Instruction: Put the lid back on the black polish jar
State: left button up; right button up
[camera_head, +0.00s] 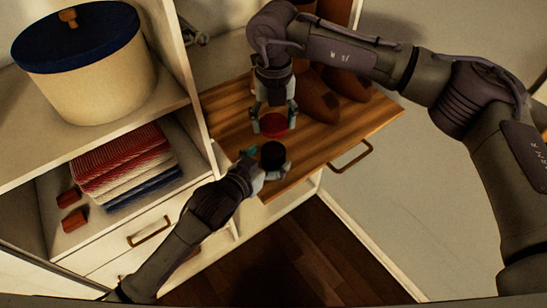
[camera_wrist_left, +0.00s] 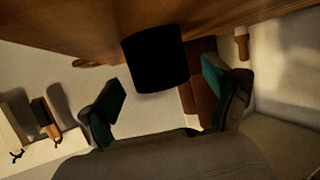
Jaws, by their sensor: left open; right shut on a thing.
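The black polish jar (camera_head: 272,154) stands near the front edge of the wooden pull-out board. My left gripper (camera_head: 266,166) is at the jar, open, with its fingers spread toward either side. In the left wrist view the jar, a dark cylinder (camera_wrist_left: 155,58), lies ahead of and between the two open fingertips (camera_wrist_left: 165,95), with gaps on both sides. My right gripper (camera_head: 273,112) is above the board, just behind the jar, and points down. It is shut on a red round lid-like piece (camera_head: 274,126). I cannot tell how high that piece is over the board.
The wooden board (camera_head: 340,127) has brown shoes (camera_head: 318,98) at its back, close to my right gripper. A cream box with a dark blue lid (camera_head: 88,62) stands on the left shelf. Folded towels (camera_head: 125,165) and small reddish blocks (camera_head: 70,208) lie below it.

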pick_arm(q)
jog(key=shift+x, duration=1.25)
grip_shut()
pick_arm(e)
send_over(273, 155)
jog(key=shift+d+f, duration=0.1)
jog(key=shift+f, duration=2.4)
jog(key=shift+f, duration=0.85)
jog(key=shift+f, duration=0.55)
pick_arm(q)
jog(key=shift+d, duration=0.1)
pick_arm(e)
jog(key=shift+f, duration=0.35)
jog(key=shift+c, duration=0.8)
jog(key=o, duration=1)
